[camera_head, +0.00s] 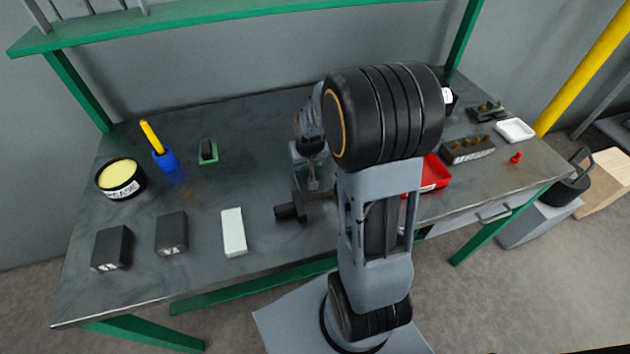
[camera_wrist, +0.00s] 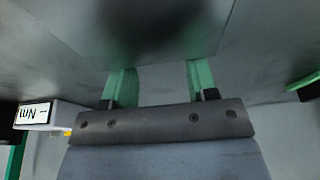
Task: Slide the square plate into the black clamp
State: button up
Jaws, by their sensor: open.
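My gripper (camera_head: 313,183) is over the middle of the bench, partly hidden by my arm. In the wrist view its two green-faced fingers (camera_wrist: 159,78) stand apart with no object visible gripped between them. A dark device with a black round end (camera_head: 289,212), likely the black clamp, lies just below my gripper in the head view; my arm hides part of it. A smooth grey shape with slanted straight edges (camera_wrist: 140,25) fills the top middle of the wrist view. I cannot tell whether it is the square plate, which I cannot clearly make out in the head view.
On the left are a yellow-topped tin (camera_head: 121,179), a blue holder (camera_head: 165,160), a small green-based piece (camera_head: 208,153), two dark blocks and a white block (camera_head: 233,232). On the right are a red tray (camera_head: 436,174), a dark rack (camera_head: 468,150) and a white dish (camera_head: 515,130). A green shelf (camera_head: 200,22) overhangs the back.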

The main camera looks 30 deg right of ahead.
jog(key=shift+s+a, duration=0.25)
jog(key=shift+s, duration=1)
jog(key=shift+s+a, duration=0.25)
jog(key=shift+s, duration=1)
jog(key=shift+s+a, duration=0.25)
jog(key=shift+s, duration=1)
jog(key=shift+f, duration=0.1)
jog(key=shift+w+d+r+p, duration=0.1)
jog(key=shift+w+r+p, duration=0.1)
jog(key=shift+r+p, duration=0.9)
jog(key=shift+w+r+p, duration=0.25)
jog(key=shift+r+p, duration=0.5)
jog(key=shift+r, duration=0.55)
jog(key=shift+w+d+r+p, duration=0.1)
jog(key=shift+w+r+p, duration=0.1)
jog(key=shift+r+p, duration=0.9)
jog(key=shift+r, duration=0.1)
jog(key=s, duration=0.1)
jog(key=s+a+g, duration=0.1)
jog(key=shift+s, duration=0.35)
jog(key=s+a+r+n+t, duration=0.1)
jog(key=s+a+r, duration=0.2)
jog(key=r, duration=0.3)
jog(key=s+a+r+n, duration=0.1)
jog(key=s+a+r, duration=0.2)
jog(key=r, duration=0.3)
jog(key=shift+s+a+t+y, duration=0.3)
jog(key=shift+a+t, duration=0.1)
jog(key=shift+a, duration=0.15)
